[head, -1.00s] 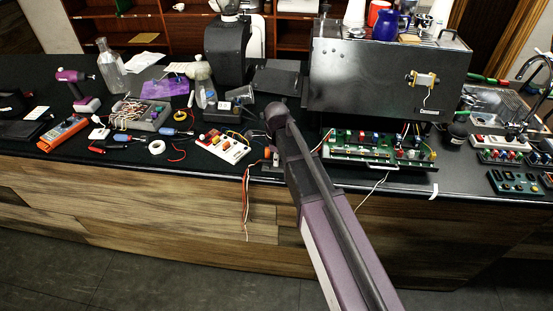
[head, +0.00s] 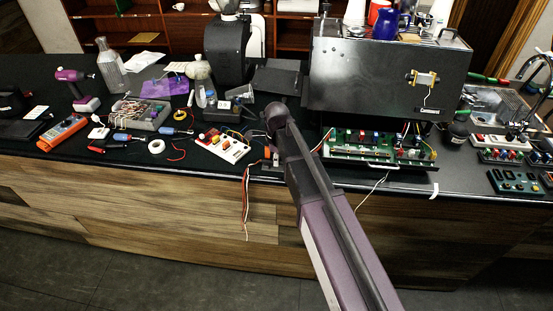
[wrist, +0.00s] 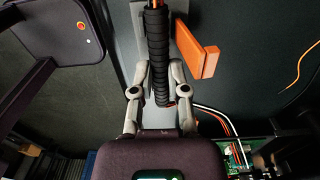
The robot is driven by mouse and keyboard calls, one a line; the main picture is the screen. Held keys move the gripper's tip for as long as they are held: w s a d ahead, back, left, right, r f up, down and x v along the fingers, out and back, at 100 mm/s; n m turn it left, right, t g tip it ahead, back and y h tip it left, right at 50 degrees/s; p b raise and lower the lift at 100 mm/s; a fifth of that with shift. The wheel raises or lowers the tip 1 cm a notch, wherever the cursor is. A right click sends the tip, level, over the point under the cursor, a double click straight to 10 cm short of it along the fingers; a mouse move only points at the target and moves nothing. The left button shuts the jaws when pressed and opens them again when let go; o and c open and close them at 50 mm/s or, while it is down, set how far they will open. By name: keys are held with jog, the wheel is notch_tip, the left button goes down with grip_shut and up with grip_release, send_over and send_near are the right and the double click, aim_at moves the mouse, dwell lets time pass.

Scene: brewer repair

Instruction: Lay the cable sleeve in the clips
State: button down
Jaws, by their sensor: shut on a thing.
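In the wrist view, the cable sleeve (wrist: 158,40) is a black ribbed tube running up the picture from between my gripper's fingers. My gripper (wrist: 159,72) is shut on its lower part. Orange and white wires (wrist: 215,116) come out near its lower end and run to the right. An orange piece (wrist: 199,50), perhaps part of a clip, stands right of the sleeve, apart from it. A grey plate (wrist: 125,45) lies under the sleeve. Whether the sleeve sits in any clip cannot be told.
In the head view, the brewer's dark metal housing (head: 350,80) stands right of my arm, with an open circuit board tray (head: 375,147) below it. A white switch box (head: 222,146) is to the left. Loose wires (head: 246,190) hang over the counter edge.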

jog(key=shift+f+b, duration=0.5)
jog(key=shift+f, duration=0.1)
dwell(0.8)
dwell(0.4)
jog(key=c, duration=0.6)
grip_release()
jog(key=shift+o, duration=0.2)
jog(key=shift+r, duration=0.15)
notch_tip(320, 180, up, 7)
jog(key=p, duration=0.7)
jog(key=w+d+r+p, duration=0.1)
jog(key=w+r+p, duration=0.1)
jog(key=w, duration=1.1)
jog(key=shift+d, duration=0.25)
